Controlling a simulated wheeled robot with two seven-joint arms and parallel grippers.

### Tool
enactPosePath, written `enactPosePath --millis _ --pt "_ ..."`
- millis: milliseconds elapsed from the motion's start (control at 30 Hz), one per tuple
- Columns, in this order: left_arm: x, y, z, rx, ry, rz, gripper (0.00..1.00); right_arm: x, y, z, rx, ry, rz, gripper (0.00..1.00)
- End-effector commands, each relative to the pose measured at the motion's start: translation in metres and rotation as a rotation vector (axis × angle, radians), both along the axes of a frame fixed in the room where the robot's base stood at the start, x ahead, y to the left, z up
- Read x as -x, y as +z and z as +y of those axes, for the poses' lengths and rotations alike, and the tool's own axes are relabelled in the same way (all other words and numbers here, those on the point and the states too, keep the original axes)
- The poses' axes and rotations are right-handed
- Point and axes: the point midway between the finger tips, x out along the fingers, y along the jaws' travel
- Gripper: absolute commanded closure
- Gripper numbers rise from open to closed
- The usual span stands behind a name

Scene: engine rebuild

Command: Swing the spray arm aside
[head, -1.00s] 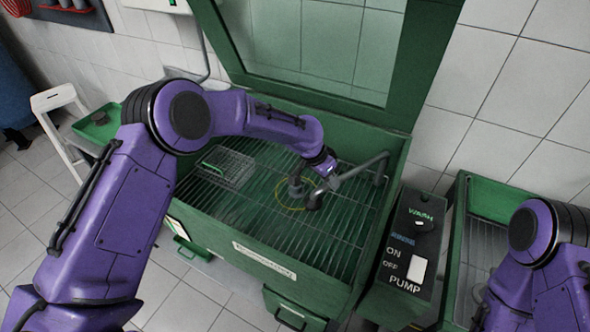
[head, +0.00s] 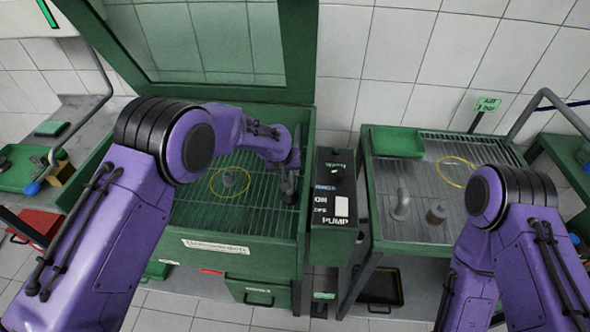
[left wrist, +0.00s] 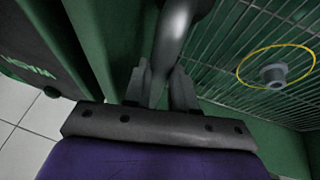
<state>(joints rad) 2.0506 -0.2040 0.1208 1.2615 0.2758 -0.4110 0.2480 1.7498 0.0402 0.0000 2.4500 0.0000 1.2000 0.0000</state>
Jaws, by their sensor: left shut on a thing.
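The spray arm is a grey pipe that shows in the left wrist view (left wrist: 175,40), running between the fingers of my left gripper (left wrist: 160,88). In the head view my left gripper (head: 289,188) is shut on it by the right wall of the green wash tank (head: 246,244). My own arm mostly hides the pipe there. A small grey part (head: 229,180) stands on the tank's wire rack inside a yellow ring, apart from the gripper. It also shows in the left wrist view (left wrist: 273,75). My right gripper is out of view.
The pump control box (head: 333,205) stands close to the tank's right wall. Further right a draining bench (head: 385,237) holds a green tray (head: 398,142), a grey elbow (head: 401,204) and a grey fitting (head: 436,214). The tank lid (head: 297,60) stands open.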

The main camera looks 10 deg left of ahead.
Motion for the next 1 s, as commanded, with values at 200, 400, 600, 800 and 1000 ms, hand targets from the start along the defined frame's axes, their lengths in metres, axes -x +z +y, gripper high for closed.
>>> enactPosePath --millis 200,400,600,800,1000 --pt "-0.0009 0.0005 -0.0019 0.009 0.017 -0.002 1.00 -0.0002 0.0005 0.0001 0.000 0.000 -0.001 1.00" --pt "-0.0010 0.0005 -0.0032 0.011 0.017 -0.002 1.00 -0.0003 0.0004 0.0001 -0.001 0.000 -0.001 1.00" --pt "-0.0007 0.0002 -0.0026 0.009 0.015 -0.001 0.49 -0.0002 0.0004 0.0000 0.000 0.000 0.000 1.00" --pt "-0.0005 0.0000 -0.0019 0.008 0.013 -0.001 0.49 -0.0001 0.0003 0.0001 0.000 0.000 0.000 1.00" --pt "-0.0004 0.0012 -0.0012 0.006 0.013 -0.002 0.49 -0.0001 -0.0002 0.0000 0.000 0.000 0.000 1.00"
